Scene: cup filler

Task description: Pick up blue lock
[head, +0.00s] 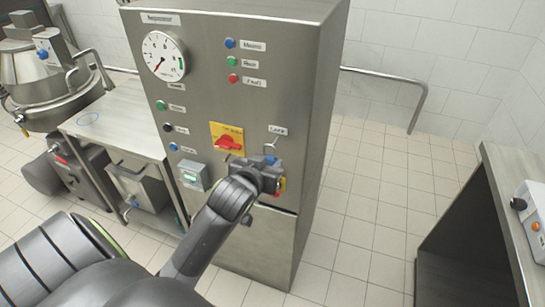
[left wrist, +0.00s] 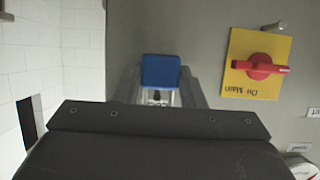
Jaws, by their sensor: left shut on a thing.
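The blue lock (left wrist: 160,71) shows in the left wrist view as a small blue block between the fingers of my left gripper (left wrist: 158,95). In the head view a bit of the lock (head: 271,160) shows at the top of my left gripper (head: 266,170), against the front of the steel cabinet. The gripper is shut on the lock. A thin hook or shackle shows just above it, under a white label (head: 278,129). Whether the lock still hangs on the cabinet cannot be told. My right gripper is not in view.
The steel cabinet (head: 235,90) carries a red switch on a yellow plate (head: 228,140), a gauge (head: 164,56) and several buttons. A steel table (head: 120,115) stands left. A dark-sided bench (head: 490,215) stands right, with clear tiled floor (head: 365,200) between.

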